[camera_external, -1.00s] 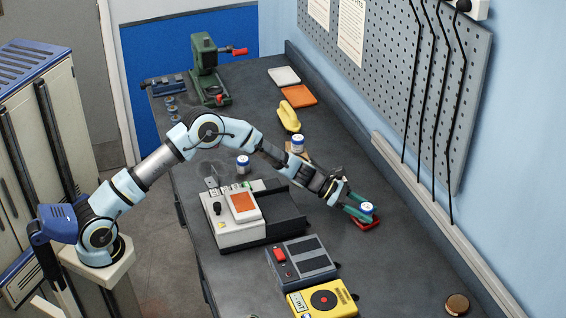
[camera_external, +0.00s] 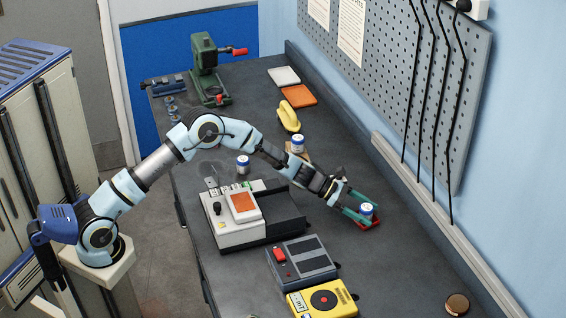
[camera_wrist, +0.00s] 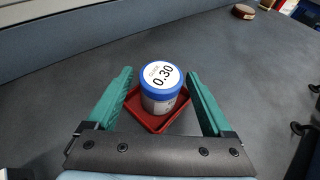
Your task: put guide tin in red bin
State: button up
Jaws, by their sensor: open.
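The guide tin (camera_external: 366,209) is a small white can with a blue rim. In the wrist view the tin (camera_wrist: 161,85) shows a white lid marked "0.30", and it stands upright in the red bin (camera_wrist: 152,122). In the external view the red bin (camera_external: 372,223) is mostly hidden under the tin and the fingers. My gripper (camera_external: 367,203) is open, its green fingers apart on either side of the tin. In the wrist view a gap shows between the tin and each finger of my gripper (camera_wrist: 161,88).
Two similar tins (camera_external: 297,143) and (camera_external: 243,163) stand farther back. A grey box with a red switch (camera_external: 302,259) and a yellow meter (camera_external: 323,299) sit at the front. A round brown-topped thing (camera_external: 457,304) stands front right. The bench right of the bin is clear.

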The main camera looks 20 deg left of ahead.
jog(key=b+v, duration=0.3)
jog(key=v, duration=0.7)
jog(key=shift+a+r, duration=0.15)
jog(key=shift+a, duration=0.2)
jog(key=shift+s+a+r, duration=0.1)
jog(key=shift+a+r, duration=0.2)
jog(key=shift+a, duration=0.3)
